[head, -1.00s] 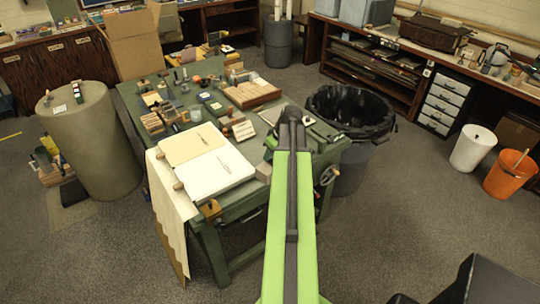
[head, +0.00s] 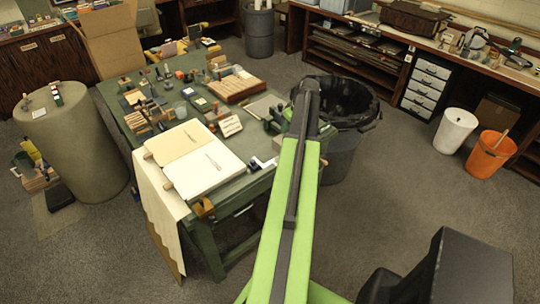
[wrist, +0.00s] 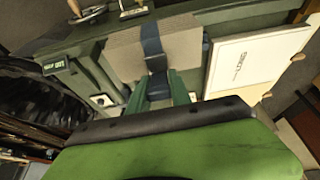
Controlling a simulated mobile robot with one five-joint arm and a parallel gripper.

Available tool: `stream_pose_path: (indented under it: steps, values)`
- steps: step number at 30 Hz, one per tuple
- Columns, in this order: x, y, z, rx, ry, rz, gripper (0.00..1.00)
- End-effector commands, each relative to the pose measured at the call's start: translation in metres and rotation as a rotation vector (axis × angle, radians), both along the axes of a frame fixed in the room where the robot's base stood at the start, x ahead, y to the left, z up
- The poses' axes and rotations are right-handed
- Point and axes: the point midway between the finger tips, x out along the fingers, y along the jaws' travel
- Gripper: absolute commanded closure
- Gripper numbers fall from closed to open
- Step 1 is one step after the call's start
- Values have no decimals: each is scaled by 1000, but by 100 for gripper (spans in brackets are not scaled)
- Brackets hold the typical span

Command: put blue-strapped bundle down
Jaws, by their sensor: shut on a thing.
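The blue-strapped bundle (wrist: 181,42) is a flat, pale brown stack with a dark blue strap (wrist: 152,45) around its middle. It shows in the wrist view, between the green fingers of my gripper (wrist: 159,84). My gripper is shut on it near the strap. In the wrist view the bundle appears over the green workbench (wrist: 225,22); I cannot tell whether it touches the top. In the head view my arm hides the gripper and the bundle, and its end overlaps the right side of the green workbench (head: 229,186).
Wooden blocks (head: 233,88) and small tools crowd the bench top. A black-lined bin (head: 345,150) stands at the bench's right. Open floor lies further right.

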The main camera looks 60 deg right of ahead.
Motion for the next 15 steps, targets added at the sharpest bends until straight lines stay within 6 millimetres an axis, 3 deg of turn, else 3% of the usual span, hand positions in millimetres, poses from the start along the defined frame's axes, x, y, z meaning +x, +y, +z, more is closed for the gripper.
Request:
stream_pose_path:
  steps: [1, 3, 8, 15]
  values:
    - [-5, -11, 3, 0, 0, -12, 100]
    - [-10, -16, 3, 0, 0, -18, 100]
    - [-4, -16, -5, 1, 0, -18, 100]
    - [56, -17, -46, 0, -1, -15, 100]
